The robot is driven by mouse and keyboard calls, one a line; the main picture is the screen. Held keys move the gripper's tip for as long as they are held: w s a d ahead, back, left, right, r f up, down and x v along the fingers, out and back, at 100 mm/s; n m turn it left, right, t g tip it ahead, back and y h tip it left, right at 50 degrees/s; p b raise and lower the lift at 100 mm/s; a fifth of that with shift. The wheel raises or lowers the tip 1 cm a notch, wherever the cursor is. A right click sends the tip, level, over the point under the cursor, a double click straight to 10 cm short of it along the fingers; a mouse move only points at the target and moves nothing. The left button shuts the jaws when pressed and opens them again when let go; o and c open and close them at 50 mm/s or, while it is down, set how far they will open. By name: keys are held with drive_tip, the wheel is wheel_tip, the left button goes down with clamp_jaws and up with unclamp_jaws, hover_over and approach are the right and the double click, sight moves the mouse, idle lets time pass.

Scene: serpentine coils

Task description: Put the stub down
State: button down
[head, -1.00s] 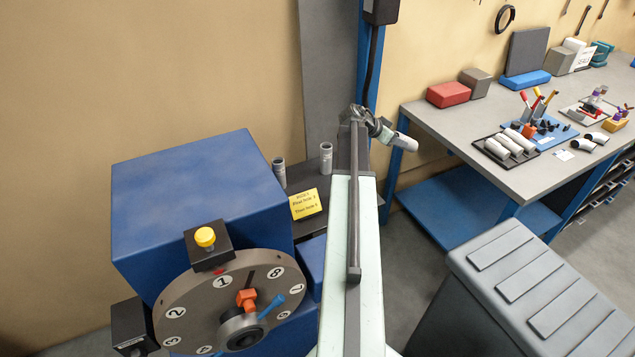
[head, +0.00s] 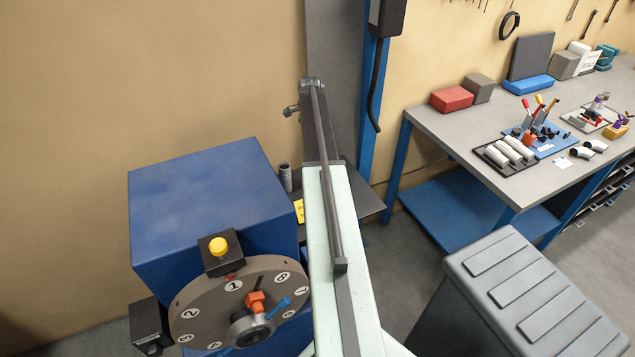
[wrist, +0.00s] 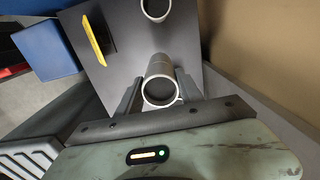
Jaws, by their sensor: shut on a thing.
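The stub, a grey tube (wrist: 160,72), sits between the two dark fingers of my gripper (wrist: 159,84) in the wrist view. The gripper is shut on it, and its open round end faces the camera. The dark shelf (wrist: 125,60) lies below it; I cannot tell whether the stub touches it. Another grey tube (wrist: 156,10) stands on the shelf, apart from the held one, and also shows in the head view (head: 285,177). In the head view my arm hides the gripper's fingers and the stub.
A yellow sign (wrist: 94,39) stands beside the tubes. The blue machine (head: 205,200) with a numbered dial is left of the shelf (head: 362,193). A workbench (head: 440,120) with parts and a grey ridged bin (head: 520,290) are at right. The wall is close behind.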

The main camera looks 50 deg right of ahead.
wheel_tip(320, 180, down, 9)
drive_tip(key=b, duration=0.8)
drive_tip(key=shift+f, duration=0.15)
drive_tip(key=shift+r, duration=0.25)
drive_tip(key=c, duration=0.8)
unclamp_jaws()
drive_tip(key=shift+f, duration=0.1)
drive_tip(key=shift+o, duration=0.2)
wheel_tip(320, 180, up, 12)
drive_tip(key=p, duration=1.2)
